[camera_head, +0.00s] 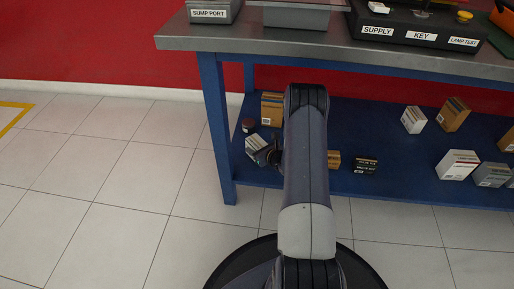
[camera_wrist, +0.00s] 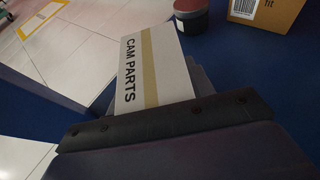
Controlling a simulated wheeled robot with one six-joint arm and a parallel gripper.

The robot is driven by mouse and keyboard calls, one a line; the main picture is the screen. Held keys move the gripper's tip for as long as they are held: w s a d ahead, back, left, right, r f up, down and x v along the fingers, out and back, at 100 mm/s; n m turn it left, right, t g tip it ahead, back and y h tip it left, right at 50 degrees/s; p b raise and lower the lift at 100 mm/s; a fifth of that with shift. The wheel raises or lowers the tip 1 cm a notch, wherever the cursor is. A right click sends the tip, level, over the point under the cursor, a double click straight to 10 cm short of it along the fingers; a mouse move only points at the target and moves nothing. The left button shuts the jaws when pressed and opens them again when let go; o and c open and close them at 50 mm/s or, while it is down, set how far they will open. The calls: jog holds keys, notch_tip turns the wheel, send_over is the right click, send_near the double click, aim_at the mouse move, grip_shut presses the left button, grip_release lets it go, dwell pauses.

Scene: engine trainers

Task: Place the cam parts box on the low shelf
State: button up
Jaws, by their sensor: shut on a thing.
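The cam parts box is white with a tan stripe and reads "CAM PARTS" in the wrist view (camera_wrist: 150,68). My gripper (camera_wrist: 155,105) is shut on it, and the jaws hide its near end. In the head view the box (camera_head: 256,143) shows at the left end of the blue low shelf (camera_head: 395,180), beside my gripper (camera_head: 268,155), and looks tilted. I cannot tell whether its underside touches the shelf. My arm hides part of the shelf.
A dark round tin (camera_wrist: 191,14) and a brown carton (camera_wrist: 265,12) stand just beyond the box. A black box (camera_head: 365,165) and several cartons lie farther right. A blue table leg (camera_head: 217,130) is close on the left, and the grey tabletop (camera_head: 340,48) is overhead.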

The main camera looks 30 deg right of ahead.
jog(key=shift+f, duration=0.4)
jog(key=o, duration=1.3)
jog(key=p+v, duration=0.4)
jog(key=v, duration=0.6)
jog(key=shift+s+r, duration=0.1)
jog(key=shift+s, duration=0.3)
jog(key=shift+w, duration=0.1)
jog(key=b+x, duration=0.4)
jog(key=x, duration=0.6)
jog(key=shift+w+f, duration=0.15)
jog(key=shift+f, duration=0.05)
jog(key=shift+w+r, duration=0.1)
jog(key=shift+w, duration=0.15)
jog(key=shift+r, duration=0.4)
jog(key=shift+s, duration=0.1)
